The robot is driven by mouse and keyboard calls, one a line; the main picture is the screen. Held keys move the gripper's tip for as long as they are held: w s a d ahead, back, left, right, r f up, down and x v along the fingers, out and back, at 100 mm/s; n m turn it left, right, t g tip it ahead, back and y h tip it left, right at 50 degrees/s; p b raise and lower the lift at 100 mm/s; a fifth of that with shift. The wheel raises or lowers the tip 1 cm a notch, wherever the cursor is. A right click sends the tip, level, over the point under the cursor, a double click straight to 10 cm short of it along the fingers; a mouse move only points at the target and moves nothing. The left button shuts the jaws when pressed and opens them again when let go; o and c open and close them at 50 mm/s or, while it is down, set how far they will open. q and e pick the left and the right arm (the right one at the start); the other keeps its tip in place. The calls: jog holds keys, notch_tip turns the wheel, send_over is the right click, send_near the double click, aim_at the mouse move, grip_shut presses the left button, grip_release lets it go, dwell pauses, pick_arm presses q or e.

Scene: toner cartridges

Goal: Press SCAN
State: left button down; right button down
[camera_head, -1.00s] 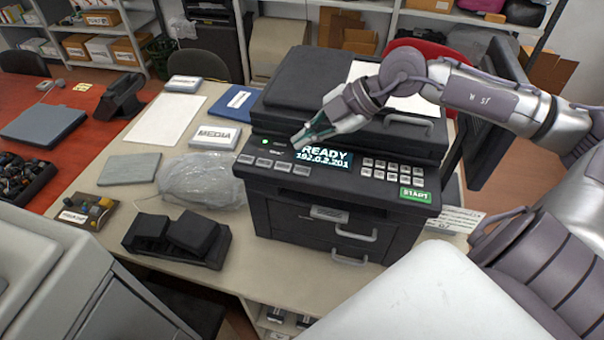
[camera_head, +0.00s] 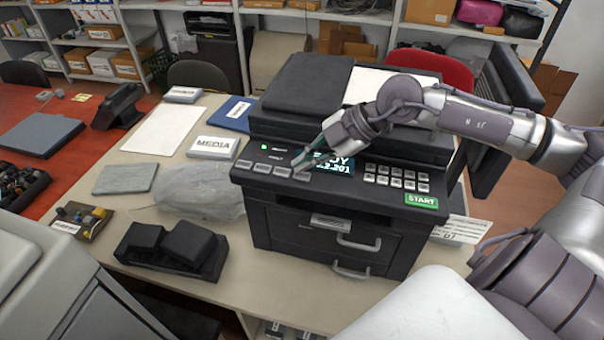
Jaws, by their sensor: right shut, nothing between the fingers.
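A black multifunction printer (camera_head: 325,225) stands on the beige table. Its front panel has a row of grey buttons (camera_head: 262,168) at the left; their labels are too small to read, so I cannot tell which one is SCAN. The lit display (camera_head: 338,166) is partly covered by my right gripper (camera_head: 299,163). That gripper is shut and empty, with its tips pointing down and left, just above the right end of the button row. I cannot tell whether it touches a button. My left gripper is not in view.
A keypad (camera_head: 396,178) and a green START button (camera_head: 421,201) lie right of the display. A clear plastic bag (camera_head: 200,190), a box marked MEDIA (camera_head: 214,147) and a black double pedal (camera_head: 172,248) are left of the printer. A monitor (camera_head: 505,110) stands behind my right arm.

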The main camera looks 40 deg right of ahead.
aim_at(306, 176)
dwell(0.8)
jog(key=shift+f, duration=0.1)
jog(key=shift+f+b, duration=0.3)
jog(key=shift+b, duration=0.15)
jog(key=shift+f+b, duration=0.35)
jog(key=shift+f, duration=0.05)
dwell(0.3)
jog(key=shift+r, duration=0.1)
dwell(0.4)
jog(key=shift+r+p, duration=0.45)
jog(key=shift+r, duration=0.25)
jog(key=shift+r, duration=0.1)
jog(key=shift+r+p, duration=1.75)
jog(key=shift+r, duration=0.7)
